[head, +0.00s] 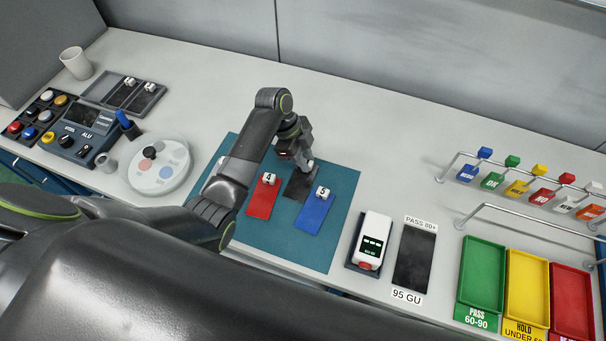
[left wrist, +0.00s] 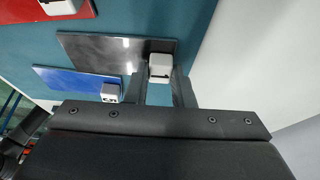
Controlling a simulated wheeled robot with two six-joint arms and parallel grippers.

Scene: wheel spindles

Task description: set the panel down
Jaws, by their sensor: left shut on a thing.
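A black panel (head: 299,186) with a white block at one end is at the teal mat, between the red panel (head: 262,198) numbered 4 and the blue panel (head: 314,213) numbered 5. My left gripper (head: 305,164) is over its far end, pointing down. In the left wrist view, the fingers (left wrist: 160,84) are shut on the white block (left wrist: 159,66) of the glossy black panel (left wrist: 110,50). I cannot tell whether the panel touches the mat (head: 343,196) or is just above it. The block's number is hidden. My right gripper is not in view.
A white handheld device (head: 373,241) and a dark plate (head: 411,260) lie right of the mat. Green (head: 484,272), yellow (head: 528,290) and red trays stand further right. A round white dish (head: 158,170) and a button console (head: 86,128) are left. The mat's right strip is clear.

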